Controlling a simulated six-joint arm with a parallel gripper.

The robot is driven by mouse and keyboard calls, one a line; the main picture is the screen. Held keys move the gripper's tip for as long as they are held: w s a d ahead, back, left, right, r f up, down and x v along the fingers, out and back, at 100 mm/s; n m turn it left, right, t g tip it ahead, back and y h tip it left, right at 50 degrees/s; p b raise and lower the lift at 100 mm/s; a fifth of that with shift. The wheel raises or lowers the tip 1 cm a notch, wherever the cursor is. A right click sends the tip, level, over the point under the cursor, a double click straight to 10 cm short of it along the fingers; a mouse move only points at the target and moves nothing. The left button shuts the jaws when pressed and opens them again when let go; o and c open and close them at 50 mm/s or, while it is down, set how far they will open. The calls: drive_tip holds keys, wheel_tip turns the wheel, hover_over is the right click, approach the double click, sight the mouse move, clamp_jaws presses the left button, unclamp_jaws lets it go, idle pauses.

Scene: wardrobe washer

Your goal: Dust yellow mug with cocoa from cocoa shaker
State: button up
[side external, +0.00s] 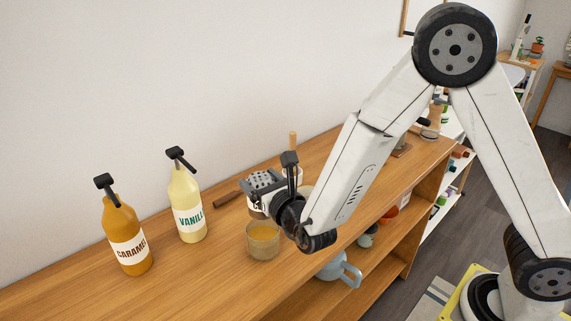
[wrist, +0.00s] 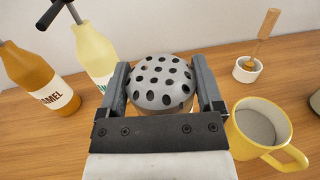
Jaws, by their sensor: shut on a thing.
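My gripper (wrist: 160,95) is shut on the cocoa shaker (wrist: 162,80), which has a grey domed lid with dark holes. One jaw lies on each side of it, and its lower body is mostly hidden. In the side view my gripper (side external: 272,186) holds the shaker (side external: 262,181) above the wooden counter. The yellow mug (wrist: 285,155) stands upright on the counter to the right of my gripper in the wrist view, apart from it, handle toward the lower right. Its inside looks grey-beige. In the side view I cannot clearly make out the mug behind my arm.
Caramel (side external: 127,236) and vanilla (side external: 187,205) pump bottles stand at the left. A cup with amber contents (side external: 263,241) stands near the counter's front. A white pot (wrist: 247,70) holds a wooden-handled tool behind the mug. A blue pitcher (side external: 340,270) sits on the lower shelf.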

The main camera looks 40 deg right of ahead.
drive_tip(key=s+d+r+m+g+h, duration=0.1)
drive_tip(key=d+r+m+h, duration=0.1)
drive_tip(key=d, duration=0.4)
drive_tip(key=s+d+r+m+g+h, duration=0.1)
drive_tip(key=d+r+m+h, duration=0.1)
drive_tip(key=d+h, duration=0.2)
drive_tip(key=d, duration=0.3)
drive_tip(key=shift+m+g, duration=0.3)
drive_tip(key=shift+f+m, duration=0.15)
drive_tip(key=shift+m, duration=0.15)
drive_tip(key=f+m, duration=0.2)
drive_tip(key=m, duration=0.5)
drive_tip(key=f+m, duration=0.2)
drive_tip(key=m, duration=0.5)
drive_tip(key=f+m, duration=0.2)
drive_tip(key=m, duration=0.5)
drive_tip(key=shift+w+a, duration=0.15)
drive_tip(key=shift+a, duration=0.05)
idle(1.7)
drive_tip(key=shift+r, duration=0.15)
